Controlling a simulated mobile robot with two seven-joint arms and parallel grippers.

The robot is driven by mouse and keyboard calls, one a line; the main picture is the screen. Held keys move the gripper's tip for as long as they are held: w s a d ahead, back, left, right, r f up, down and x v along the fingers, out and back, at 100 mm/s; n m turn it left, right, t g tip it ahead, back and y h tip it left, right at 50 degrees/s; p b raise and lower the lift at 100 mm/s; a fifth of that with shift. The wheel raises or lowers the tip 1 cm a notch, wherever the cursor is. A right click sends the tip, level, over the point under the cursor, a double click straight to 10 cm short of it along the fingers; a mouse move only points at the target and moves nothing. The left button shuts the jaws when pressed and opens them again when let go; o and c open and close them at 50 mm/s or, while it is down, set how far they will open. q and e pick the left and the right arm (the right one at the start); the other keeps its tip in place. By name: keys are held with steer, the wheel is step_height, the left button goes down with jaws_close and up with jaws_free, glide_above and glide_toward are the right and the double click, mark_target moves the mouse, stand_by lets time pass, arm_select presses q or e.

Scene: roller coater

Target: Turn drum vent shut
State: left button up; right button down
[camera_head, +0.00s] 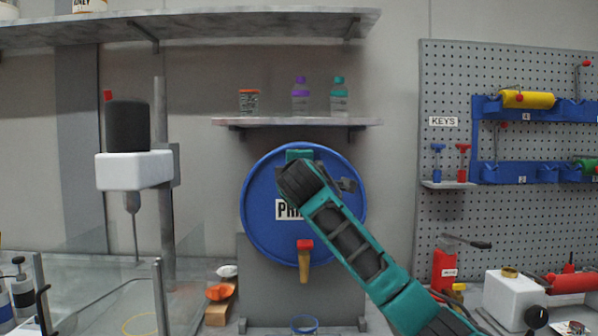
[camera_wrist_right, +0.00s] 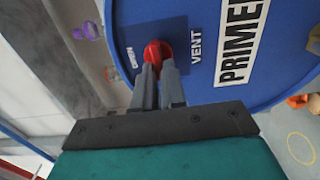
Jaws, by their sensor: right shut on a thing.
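The blue drum (camera_head: 262,235) lies on its side on a grey stand at the centre of the head view, its round face toward me. It fills the top of the right wrist view (camera_wrist_right: 290,60), with "PRIMER" lettering and a dark blue vent plate. The red vent knob (camera_wrist_right: 157,50) sits on that plate beside the word "VENT". My right gripper (camera_wrist_right: 158,72) is shut on the red knob, with a finger on each side. In the head view my right arm hides the vent and the gripper's fingertips. My left gripper is in neither view.
A tap with a red top (camera_head: 305,258) hangs at the drum's lower front above a blue-rimmed cup (camera_head: 304,324). A shelf (camera_head: 350,122) with small bottles is just above the drum. A mixer (camera_head: 134,170) stands left, a pegboard (camera_head: 450,80) with rollers right.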

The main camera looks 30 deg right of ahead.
steer(key=shift+f, duration=0.1)
steer(key=c, duration=1.2)
jaws_free()
steer(key=b+v, duration=0.2)
steer(key=v, duration=1.1)
steer(key=shift+d, duration=0.1)
